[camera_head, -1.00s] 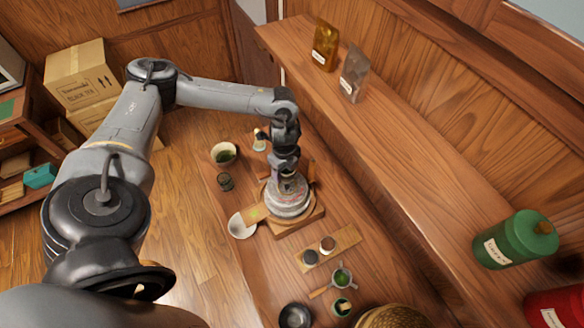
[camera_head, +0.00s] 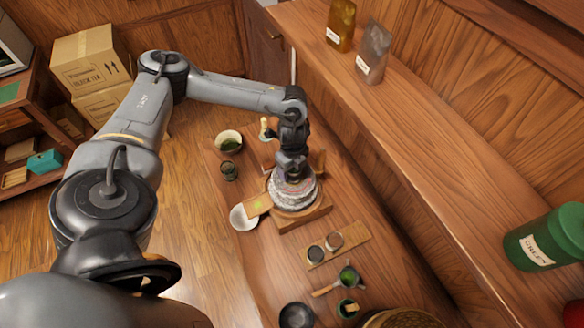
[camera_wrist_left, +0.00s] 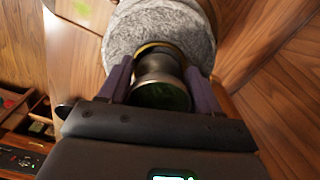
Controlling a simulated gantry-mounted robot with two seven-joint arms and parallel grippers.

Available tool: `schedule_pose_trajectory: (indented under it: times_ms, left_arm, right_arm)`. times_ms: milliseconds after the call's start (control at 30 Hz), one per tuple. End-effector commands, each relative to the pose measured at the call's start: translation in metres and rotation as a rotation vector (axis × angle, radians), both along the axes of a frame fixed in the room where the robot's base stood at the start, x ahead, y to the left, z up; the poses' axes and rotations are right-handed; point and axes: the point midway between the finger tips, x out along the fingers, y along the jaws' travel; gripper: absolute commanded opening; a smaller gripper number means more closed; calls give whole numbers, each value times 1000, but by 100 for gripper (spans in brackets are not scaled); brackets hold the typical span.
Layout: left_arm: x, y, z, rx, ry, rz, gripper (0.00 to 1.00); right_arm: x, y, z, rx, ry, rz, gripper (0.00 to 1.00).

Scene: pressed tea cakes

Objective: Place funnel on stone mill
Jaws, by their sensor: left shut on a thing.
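The stone mill (camera_head: 292,196) is a round grey stone on a square wooden base on the counter. In the left wrist view the speckled stone (camera_wrist_left: 125,42) fills the top. My left gripper (camera_head: 293,176) is right above the mill. In the left wrist view its two dark fingers (camera_wrist_left: 160,85) are shut on the funnel (camera_wrist_left: 158,62), a dull metal piece with a brass-coloured rim and a dark green inside. The funnel is at the mill's top; I cannot tell whether it touches the stone. My right gripper is not in view.
A green-filled bowl (camera_head: 228,142) and a small dark cup (camera_head: 229,171) stand left of the mill. A white dish (camera_head: 242,218) is at its front left. A wooden tray (camera_head: 338,244) with small cups lies in front. A raised shelf (camera_head: 400,130) runs along the right.

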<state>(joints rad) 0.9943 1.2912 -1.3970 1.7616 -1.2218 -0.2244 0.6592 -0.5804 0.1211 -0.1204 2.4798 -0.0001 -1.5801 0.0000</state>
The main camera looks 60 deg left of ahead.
Motion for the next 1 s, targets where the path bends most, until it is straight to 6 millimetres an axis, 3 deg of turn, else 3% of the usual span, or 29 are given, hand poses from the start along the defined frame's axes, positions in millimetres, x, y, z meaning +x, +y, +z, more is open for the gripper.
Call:
schedule_pose_trajectory:
  times_ms: [767,800,1000]
  left_arm:
    - [1,0,-6,-1,-1,-1,27]
    - [1,0,-7,-1,-1,0,65]
    - [0,0,-6,-1,-1,0,93]
  right_arm:
    - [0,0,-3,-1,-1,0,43]
    - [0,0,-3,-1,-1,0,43]
    - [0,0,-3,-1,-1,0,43]
